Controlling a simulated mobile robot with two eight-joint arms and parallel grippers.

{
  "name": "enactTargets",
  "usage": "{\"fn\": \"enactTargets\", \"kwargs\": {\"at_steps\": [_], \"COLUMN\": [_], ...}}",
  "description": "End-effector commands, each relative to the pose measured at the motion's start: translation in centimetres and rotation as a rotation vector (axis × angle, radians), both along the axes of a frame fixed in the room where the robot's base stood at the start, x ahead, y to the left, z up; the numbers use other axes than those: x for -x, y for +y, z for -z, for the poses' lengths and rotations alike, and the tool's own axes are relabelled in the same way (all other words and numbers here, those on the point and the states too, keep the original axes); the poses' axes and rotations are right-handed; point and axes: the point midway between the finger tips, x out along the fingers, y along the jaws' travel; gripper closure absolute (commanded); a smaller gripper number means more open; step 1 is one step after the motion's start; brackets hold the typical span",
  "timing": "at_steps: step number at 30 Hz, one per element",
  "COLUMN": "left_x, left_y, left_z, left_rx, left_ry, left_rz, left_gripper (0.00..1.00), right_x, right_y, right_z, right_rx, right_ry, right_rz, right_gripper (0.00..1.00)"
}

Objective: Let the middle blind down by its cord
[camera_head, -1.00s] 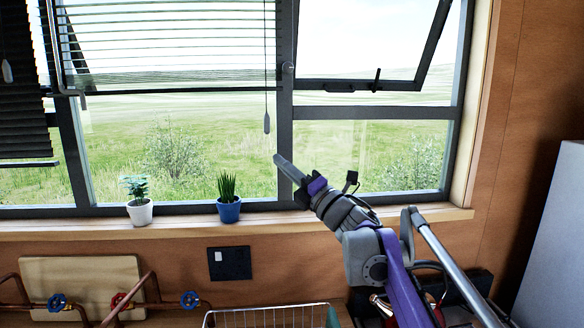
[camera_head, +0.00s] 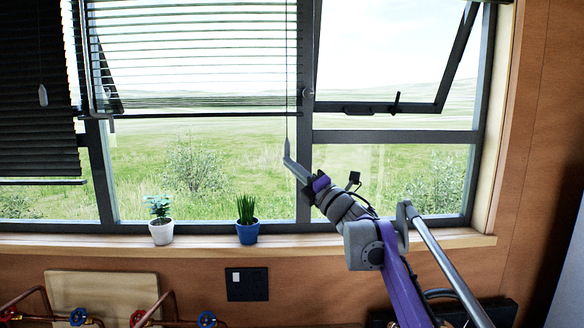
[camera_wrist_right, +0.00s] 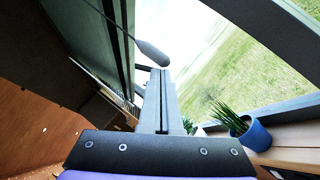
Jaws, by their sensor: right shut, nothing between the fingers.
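The middle blind (camera_head: 195,103) hangs partway down over the upper window, its thin slats tilted open. Its cord (camera_head: 287,110) hangs at the blind's right side and ends in a grey tassel (camera_head: 287,147), which also shows in the right wrist view (camera_wrist_right: 152,53). My right gripper (camera_head: 289,162) is shut and empty. Its fingertips are right by the tassel's lower end in the head view. In the right wrist view the tassel lies just beyond the fingertips (camera_wrist_right: 160,73); I cannot tell whether they touch. My left gripper is not in view.
A darker blind (camera_head: 38,150) with its own tassel (camera_head: 43,95) hangs lower at the left. Two potted plants, in a white pot (camera_head: 161,232) and a blue pot (camera_head: 248,233), stand on the sill (camera_head: 340,242). An open window pane (camera_head: 440,85) tilts at the upper right.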

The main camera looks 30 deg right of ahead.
Motion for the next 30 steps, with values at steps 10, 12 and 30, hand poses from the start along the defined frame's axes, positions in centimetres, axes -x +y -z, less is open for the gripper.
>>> {"fn": "enactTargets", "kwargs": {"at_steps": [10,12,30], "left_x": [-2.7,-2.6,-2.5], "left_y": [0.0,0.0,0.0], "left_z": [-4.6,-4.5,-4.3], "left_rx": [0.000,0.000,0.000], "left_ry": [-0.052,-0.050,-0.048], "left_rz": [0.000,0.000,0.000], "left_gripper": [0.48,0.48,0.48], "right_x": [-0.1,-0.2,-0.1], "right_y": [-0.1,-0.1,0.0], "right_z": [-9.1,-10.4,-14.5], "right_rx": [-0.001,-0.001,0.000], "right_ry": [-0.006,-0.002,0.001], "right_rz": [0.001,0.001,0.000], "right_gripper": [1.00,1.00,1.00]}}
